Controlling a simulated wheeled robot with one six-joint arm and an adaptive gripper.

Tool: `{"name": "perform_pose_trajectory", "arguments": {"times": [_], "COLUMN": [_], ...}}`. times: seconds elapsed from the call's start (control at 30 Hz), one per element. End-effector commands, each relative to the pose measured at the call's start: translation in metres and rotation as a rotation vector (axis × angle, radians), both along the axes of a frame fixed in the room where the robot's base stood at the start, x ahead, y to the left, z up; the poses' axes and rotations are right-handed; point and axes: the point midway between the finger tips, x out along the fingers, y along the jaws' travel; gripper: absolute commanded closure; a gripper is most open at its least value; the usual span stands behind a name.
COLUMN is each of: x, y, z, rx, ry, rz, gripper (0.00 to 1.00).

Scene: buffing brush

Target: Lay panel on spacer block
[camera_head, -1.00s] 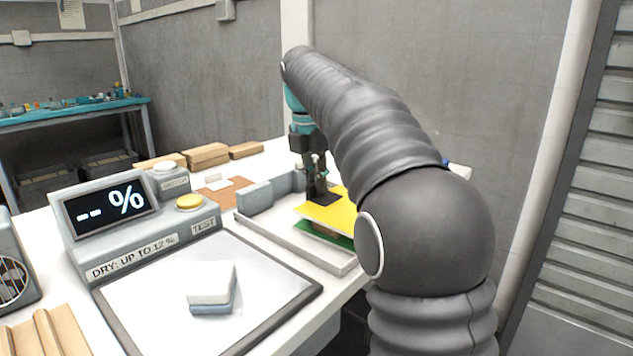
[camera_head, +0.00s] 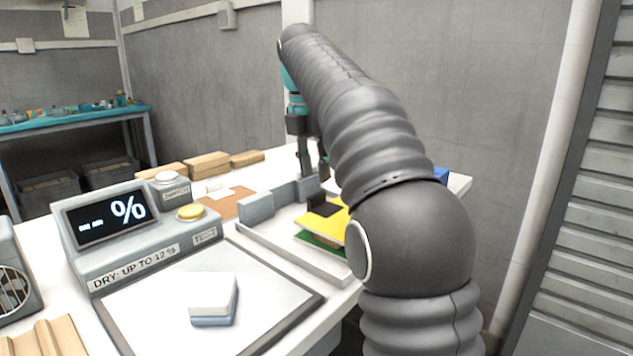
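A yellow panel (camera_head: 325,222) with a dark block (camera_head: 322,206) on it lies in the shallow grey tray (camera_head: 300,253). A green panel (camera_head: 318,241) shows beneath the yellow one, with a thin brown layer between them. My gripper (camera_head: 312,176) is above and behind the dark block, apart from it. Its two dark fingers look spread with nothing visible between them. My arm hides the right part of the panels and tray. I cannot tell which piece is the spacer block.
Grey-blue blocks (camera_head: 256,207) line the tray's back edge. A moisture meter (camera_head: 135,235) with a yellow button and a framed white plate (camera_head: 180,300) holding a small pad (camera_head: 213,297) stand at left. Wooden blocks (camera_head: 207,164) lie behind. A blue object (camera_head: 441,174) is at right.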

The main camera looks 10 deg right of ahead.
Motion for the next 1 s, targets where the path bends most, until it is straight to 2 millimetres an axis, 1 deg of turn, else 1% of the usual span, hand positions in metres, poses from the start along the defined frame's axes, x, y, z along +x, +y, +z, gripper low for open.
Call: {"name": "perform_pose_trajectory", "arguments": {"times": [0.13, 0.3, 1.0], "x": [0.000, -0.001, -0.002], "y": [0.002, 0.003, 0.002], "z": [0.013, 0.019, 0.019], "rx": [0.000, 0.000, 0.000], "ry": [-0.002, 0.000, 0.000], "rz": [0.000, 0.000, 0.000], "gripper": [0.63, 0.63, 0.63]}}
